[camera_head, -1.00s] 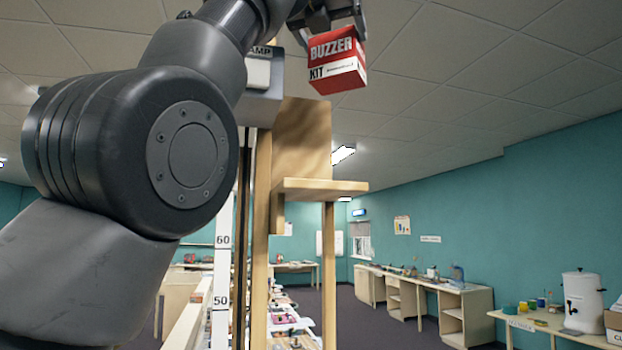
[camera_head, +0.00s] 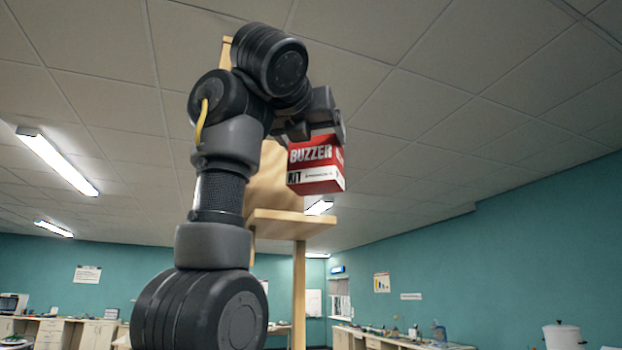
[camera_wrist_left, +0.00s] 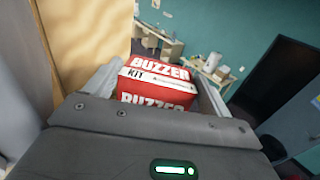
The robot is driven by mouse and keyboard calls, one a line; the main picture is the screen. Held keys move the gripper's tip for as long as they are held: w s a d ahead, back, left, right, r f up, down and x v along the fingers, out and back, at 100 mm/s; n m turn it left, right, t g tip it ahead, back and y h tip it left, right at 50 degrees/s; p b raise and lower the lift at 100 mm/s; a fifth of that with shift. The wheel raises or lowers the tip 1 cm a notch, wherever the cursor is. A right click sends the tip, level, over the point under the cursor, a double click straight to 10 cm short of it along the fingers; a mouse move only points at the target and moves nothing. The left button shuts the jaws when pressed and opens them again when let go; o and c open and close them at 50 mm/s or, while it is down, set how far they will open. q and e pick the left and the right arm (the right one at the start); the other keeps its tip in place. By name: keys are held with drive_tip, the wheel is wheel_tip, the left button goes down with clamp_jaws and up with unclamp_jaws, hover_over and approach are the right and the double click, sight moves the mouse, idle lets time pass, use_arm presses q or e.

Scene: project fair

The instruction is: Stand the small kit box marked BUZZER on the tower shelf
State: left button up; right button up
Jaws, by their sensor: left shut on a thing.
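The red and white kit box marked BUZZER (camera_head: 315,165) is held up in the air by my left gripper (camera_head: 322,135). In the left wrist view the box (camera_wrist_left: 157,82) sits between the two fingers of the left gripper (camera_wrist_left: 155,90). The wooden tower shelf (camera_head: 290,220) shows below the box, with a pale wooden back panel (camera_head: 275,180) behind it. The box is above the shelf board's height in the head view and apart from it. My arm hides the left part of the tower. My right gripper is not in view.
A wooden post (camera_head: 299,290) runs down from the shelf board. In the left wrist view a wooden panel (camera_wrist_left: 90,40) stands close on the left of the gripper. Benches with equipment line the far walls. The air right of the shelf is clear.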

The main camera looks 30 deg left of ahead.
sight(307, 165)
use_arm(q)
drive_tip(key=shift+w+f, duration=1)
drive_tip(key=shift+s+a, duration=0.25)
drive_tip(key=shift+a, duration=0.6)
drive_tip(key=shift+s+f, duration=0.15)
drive_tip(key=shift+s, duration=0.25)
drive_tip(key=f, duration=0.1)
drive_tip(key=d+f, duration=0.1)
drive_tip(key=shift+d+f, duration=0.15)
drive_tip(key=shift+f, duration=0.15)
drive_tip(key=shift+w+f, duration=0.2)
drive_tip(key=shift+f, duration=0.1)
drive_tip(key=shift+a, duration=0.3)
drive_tip(key=shift+s, duration=0.1)
drive_tip(key=o, duration=1.3)
drive_tip(key=shift+s, duration=0.2)
drive_tip(key=shift+o, duration=0.3)
drive_tip(key=shift+w, duration=0.15)
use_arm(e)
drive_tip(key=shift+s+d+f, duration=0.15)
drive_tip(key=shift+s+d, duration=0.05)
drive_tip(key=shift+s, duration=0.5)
